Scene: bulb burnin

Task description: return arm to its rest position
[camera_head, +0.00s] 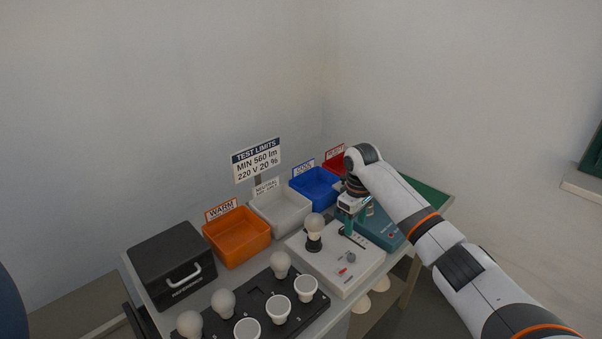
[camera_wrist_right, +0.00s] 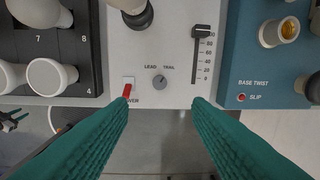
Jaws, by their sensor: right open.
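My right arm comes in from the right in the head view. Its gripper (camera_head: 355,222) hangs over the right part of the white tester (camera_head: 330,268), near the blue base-twist box (camera_head: 385,228). In the right wrist view the teal fingers (camera_wrist_right: 162,105) are spread apart with nothing between them. They point toward the tester's front edge, which has a red power switch (camera_wrist_right: 127,90), a lead/trail knob (camera_wrist_right: 160,82) and a slider (camera_wrist_right: 203,32) near the 100 mark. A bulb (camera_head: 314,224) stands upright in the tester's black socket. My left gripper is not in view.
Orange (camera_head: 238,237), grey-white (camera_head: 283,212), blue (camera_head: 316,187) and red (camera_head: 336,165) bins line the back. A black case (camera_head: 171,267) stands left. Open air lies above the bench.

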